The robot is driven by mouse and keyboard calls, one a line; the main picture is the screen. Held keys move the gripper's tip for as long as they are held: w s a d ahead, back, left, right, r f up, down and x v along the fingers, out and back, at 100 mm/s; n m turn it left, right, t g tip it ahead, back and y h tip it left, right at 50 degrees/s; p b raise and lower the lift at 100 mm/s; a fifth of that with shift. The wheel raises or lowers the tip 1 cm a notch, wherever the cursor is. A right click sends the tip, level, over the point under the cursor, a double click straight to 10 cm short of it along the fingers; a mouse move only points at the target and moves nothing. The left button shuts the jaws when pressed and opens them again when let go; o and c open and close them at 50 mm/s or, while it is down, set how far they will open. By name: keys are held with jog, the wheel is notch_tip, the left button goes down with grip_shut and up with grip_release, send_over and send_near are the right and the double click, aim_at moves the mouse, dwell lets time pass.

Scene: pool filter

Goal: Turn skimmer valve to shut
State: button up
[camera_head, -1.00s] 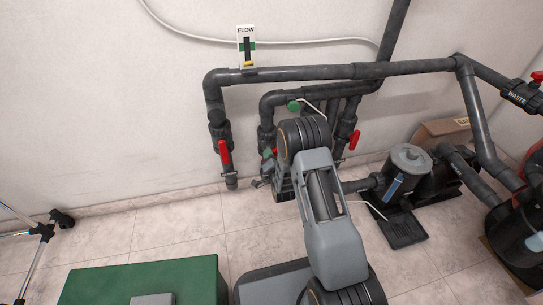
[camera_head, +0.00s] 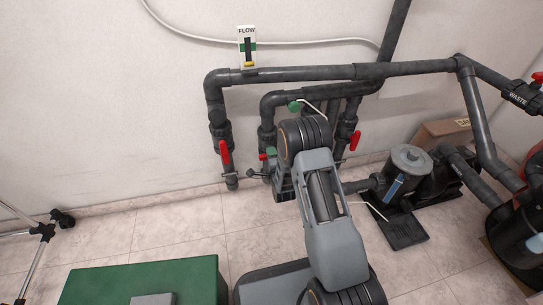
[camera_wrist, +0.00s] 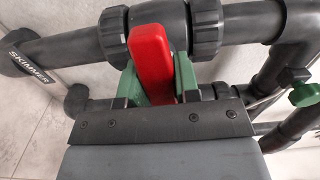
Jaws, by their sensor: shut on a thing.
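The skimmer valve (camera_wrist: 205,28) is a dark grey body on a pipe with a white SKIMMER label (camera_wrist: 28,66) at its left in the wrist view. Its red handle (camera_wrist: 151,62) lies roughly crosswise to the pipe there. My gripper (camera_wrist: 157,88) has its green fingers on both sides of the handle and is shut on it. In the head view my gripper (camera_head: 264,172) is low at the middle pipe, mostly hidden by my arm. Only a small red bit of the handle (camera_head: 263,157) shows there.
Other red-handled valves stand left (camera_head: 225,152) and right (camera_head: 355,140) of my gripper. A green knob (camera_wrist: 306,95) is at the right in the wrist view. A FLOW gauge (camera_head: 247,46) is above. A pump (camera_head: 408,165) stands right, a green box (camera_head: 150,279) in front.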

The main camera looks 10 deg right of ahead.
dwell(0.6)
jog(key=o, duration=0.9)
jog(key=s+p, duration=0.4)
jog(key=s, duration=1)
jog(key=shift+w+r, duration=0.1)
notch_tip(320, 180, up, 35)
jog(key=w+n+g+p, duration=0.2)
jog(key=n+g+p, duration=0.6)
jog(key=p, duration=1.4)
jog(key=s+r+n+g+p, duration=0.2)
jog(key=s+r+p, duration=0.3)
jog(key=r, duration=0.4)
jog(key=s+r+n+g+p, duration=0.2)
jog(key=s+r+n+p, duration=0.2)
jog(key=r, duration=0.5)
jog(key=s+r+n+g+p, duration=0.2)
jog(key=s+r+n+p, duration=0.2)
jog(key=s+r+p, duration=0.3)
jog(key=shift+s+r, duration=0.6)
jog(key=shift+s, duration=0.2)
jog(key=shift+s+r, duration=0.55)
jog(key=shift+s, duration=0.2)
